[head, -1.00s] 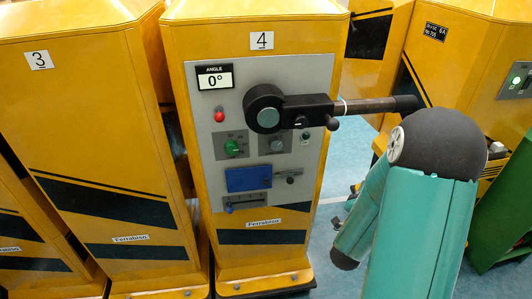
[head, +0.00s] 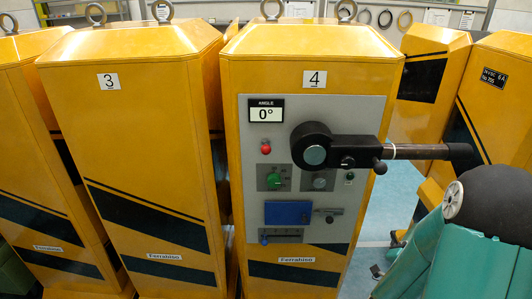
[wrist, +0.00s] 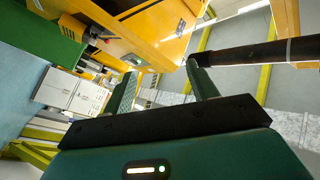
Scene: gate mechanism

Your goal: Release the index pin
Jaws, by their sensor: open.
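Cabinet 4 (head: 310,75) carries a grey panel with a black round hub (head: 315,148) and a lever (head: 420,151) pointing right, about level. A small dark knob (head: 380,165) hangs under the lever's black block; I cannot tell for certain whether it is the index pin. The angle display (head: 266,110) reads 0°. My gripper (wrist: 162,70) is open, with nothing between its fingers in the wrist view.
The panel also holds a red button (head: 266,149), a green knob (head: 274,181), a blue plate (head: 288,213) and a slider (head: 264,240). Cabinet 3 (head: 130,120) stands close on the left. More yellow cabinets (head: 500,65) stand at the right, beyond a floor gap.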

